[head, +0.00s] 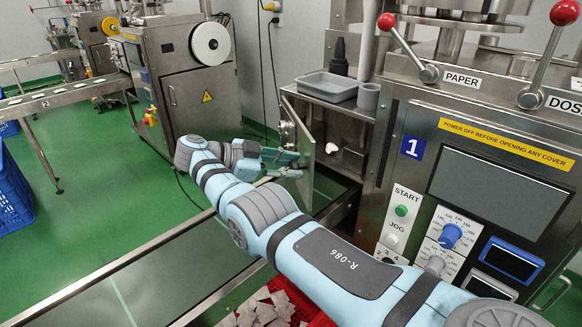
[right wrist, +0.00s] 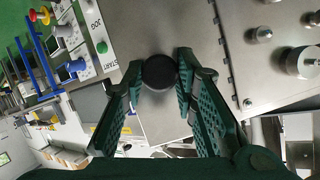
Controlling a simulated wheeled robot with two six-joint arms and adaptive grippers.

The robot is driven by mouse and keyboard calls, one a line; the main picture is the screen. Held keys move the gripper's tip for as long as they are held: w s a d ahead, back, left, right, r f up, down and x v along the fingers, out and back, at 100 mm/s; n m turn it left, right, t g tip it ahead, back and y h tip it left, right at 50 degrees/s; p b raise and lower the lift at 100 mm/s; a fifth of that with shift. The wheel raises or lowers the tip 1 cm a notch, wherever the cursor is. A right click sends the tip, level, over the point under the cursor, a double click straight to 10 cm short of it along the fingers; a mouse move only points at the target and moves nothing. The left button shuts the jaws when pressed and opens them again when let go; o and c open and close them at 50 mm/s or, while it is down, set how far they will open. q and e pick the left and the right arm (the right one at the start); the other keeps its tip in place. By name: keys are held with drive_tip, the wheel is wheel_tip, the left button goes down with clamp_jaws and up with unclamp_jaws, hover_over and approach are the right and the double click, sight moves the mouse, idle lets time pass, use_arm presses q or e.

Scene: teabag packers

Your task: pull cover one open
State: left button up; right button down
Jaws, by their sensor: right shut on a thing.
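Cover one (head: 308,158) is a steel door on the lower left of machine 1 in the head view. It stands swung open, and the compartment (head: 350,132) behind it shows. My right gripper (head: 293,165) is at the outer face of the door. In the right wrist view, the right gripper (right wrist: 160,70) is shut on a round black knob (right wrist: 160,73) in front of the steel panel (right wrist: 165,122). In the head view the knob is hidden by the gripper. My left gripper is not in view.
A red crate (head: 318,318) of teabags is below my right arm. Another machine (head: 185,90) stands behind.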

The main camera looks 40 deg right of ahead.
drive_tip(key=shift+f, duration=0.1)
drive_tip(key=c, duration=1.3)
unclamp_jaws()
approach(307, 132)
drive_tip(key=x, duration=0.5)
drive_tip(key=shift+d, duration=0.1)
